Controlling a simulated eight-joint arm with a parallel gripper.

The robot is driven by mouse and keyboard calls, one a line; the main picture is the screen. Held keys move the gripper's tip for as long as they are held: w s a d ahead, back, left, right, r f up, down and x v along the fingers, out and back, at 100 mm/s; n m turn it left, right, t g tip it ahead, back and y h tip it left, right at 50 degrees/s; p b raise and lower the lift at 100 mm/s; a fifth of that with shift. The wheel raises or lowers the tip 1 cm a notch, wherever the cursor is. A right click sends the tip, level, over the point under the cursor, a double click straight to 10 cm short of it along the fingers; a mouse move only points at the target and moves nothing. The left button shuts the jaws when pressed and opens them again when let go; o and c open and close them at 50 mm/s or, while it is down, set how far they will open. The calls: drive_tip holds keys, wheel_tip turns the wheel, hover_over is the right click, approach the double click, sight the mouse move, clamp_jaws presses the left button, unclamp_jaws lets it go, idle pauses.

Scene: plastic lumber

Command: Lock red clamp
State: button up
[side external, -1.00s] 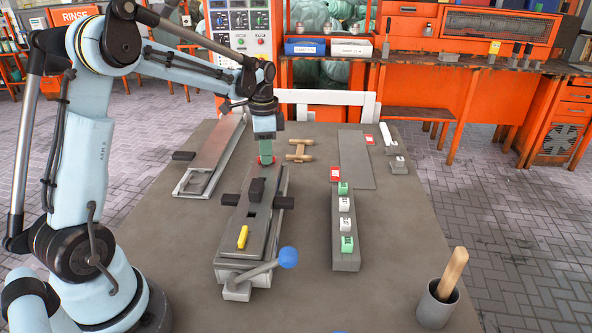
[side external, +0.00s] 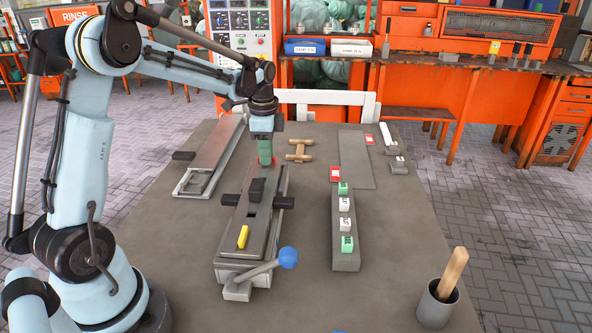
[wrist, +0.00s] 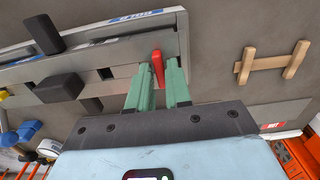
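The red clamp (wrist: 158,68) is a small upright red piece at the end of a long grey metal fixture (wrist: 97,60). In the wrist view it shows between and just past the green fingertips of my gripper (wrist: 159,75). The fingers stand apart with the red piece in the narrow gap; whether both press on it I cannot tell. In the side view my gripper (side external: 265,158) is low over the fixture's far end, and only a bit of red (side external: 274,161) shows beside the fingers, which hide the rest.
Black blocks (side external: 256,190), a yellow piece (side external: 242,237) and a blue-knobbed lever (side external: 288,257) are on the fixture. A grey bar with green and white blocks (side external: 345,220) lies right. A wooden piece (side external: 299,152) lies near the gripper. A cup (side external: 437,303) stands front right.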

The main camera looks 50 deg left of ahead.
drive_tip(key=shift+o, duration=1.3)
drive_tip(key=shift+r, duration=0.1)
wheel_tip(320, 180, up, 12)
drive_tip(key=shift+d, duration=0.15)
drive_tip(key=s+d+f+n+t, duration=0.2)
drive_tip(key=s+d, duration=0.2)
drive_tip(key=d, duration=0.1)
drive_tip(key=s+d+f+n+t, duration=0.2)
drive_tip(key=s+d+n, duration=0.1)
drive_tip(key=s+d, duration=0.1)
drive_tip(key=s+d+f+n+t, duration=0.2)
drive_tip(key=s+d+n, duration=0.1)
drive_tip(key=d, duration=0.3)
drive_tip(key=shift+s+d+t, duration=0.25)
drive_tip(key=shift+s+t, duration=0.15)
drive_tip(key=shift+s, duration=0.2)
drive_tip(key=shift+s+d+f+n, duration=0.25)
drive_tip(key=shift+s+f+n, duration=0.05)
drive_tip(key=shift+f+n, duration=0.15)
